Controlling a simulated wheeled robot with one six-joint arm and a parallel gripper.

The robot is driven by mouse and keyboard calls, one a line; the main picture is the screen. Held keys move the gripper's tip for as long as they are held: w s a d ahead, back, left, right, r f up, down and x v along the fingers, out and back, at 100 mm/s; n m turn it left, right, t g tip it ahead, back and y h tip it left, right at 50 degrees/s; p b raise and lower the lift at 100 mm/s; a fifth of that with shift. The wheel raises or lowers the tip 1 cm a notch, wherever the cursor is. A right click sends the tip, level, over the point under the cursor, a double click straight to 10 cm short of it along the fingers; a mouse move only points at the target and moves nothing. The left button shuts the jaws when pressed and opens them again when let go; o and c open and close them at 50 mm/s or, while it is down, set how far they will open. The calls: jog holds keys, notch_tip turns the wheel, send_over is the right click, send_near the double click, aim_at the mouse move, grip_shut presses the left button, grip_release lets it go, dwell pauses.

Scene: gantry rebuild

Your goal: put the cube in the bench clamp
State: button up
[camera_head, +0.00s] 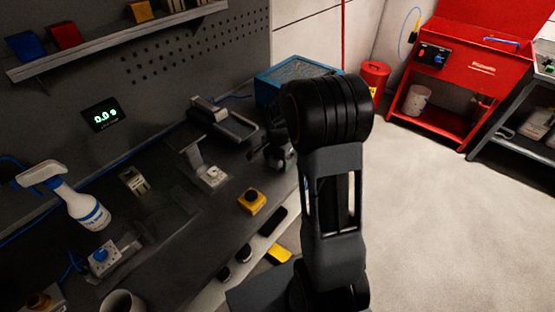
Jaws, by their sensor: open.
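A grey vise-like fixture (225,122), which looks like the bench clamp, stands toward the back of the dark workbench. No plain cube can be made out for certain. A small yellow block with a dark round top (252,201) sits near the bench's front edge and looks more like a push-button box. My gripper (277,156) is a dark shape just left of my arm, low over the bench to the right of the fixture. It is open. My arm partly hides it, and what lies between or under its fingers cannot be seen.
A grey upright stand (207,175) is left of the yellow block. A spray bottle (80,203) stands at the left. A blue crate (296,70) is behind my arm. A shelf with coloured bins (110,40) hangs above. Open floor (440,210) lies to the right.

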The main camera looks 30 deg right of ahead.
jog(key=c, duration=1.2)
